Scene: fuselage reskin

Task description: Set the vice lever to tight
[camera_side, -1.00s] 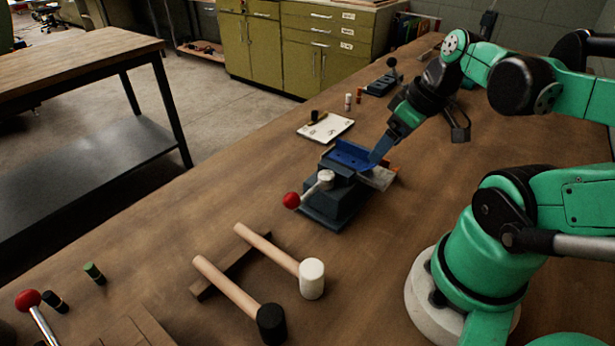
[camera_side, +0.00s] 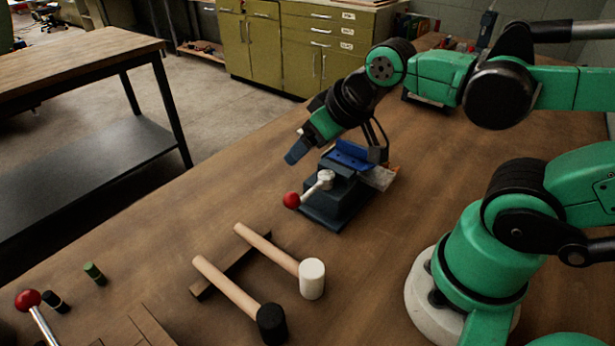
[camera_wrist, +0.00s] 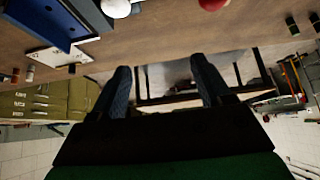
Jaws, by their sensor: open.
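The vice (camera_side: 338,200) is a dark blue block on the wooden bench, with a bright blue jaw part (camera_side: 350,155) on top. Its lever ends in a red ball (camera_side: 291,200) and runs from a pale hub (camera_side: 326,178), pointing to the left. My gripper (camera_side: 291,158) is above and behind the lever, apart from it, tilted down to the left. In the wrist view the two fingers (camera_wrist: 165,80) are spread with nothing between them. The red ball (camera_wrist: 212,4) and pale hub (camera_wrist: 116,8) show at that view's top edge, and the blue jaw at upper left.
Two mallets, one white-headed (camera_side: 312,279) and one black-headed (camera_side: 271,323), rest on a wooden strip in front of the vice. Another red-balled lever (camera_side: 28,300) and small cylinders (camera_side: 94,273) lie at lower left. The bench left of the vice is clear.

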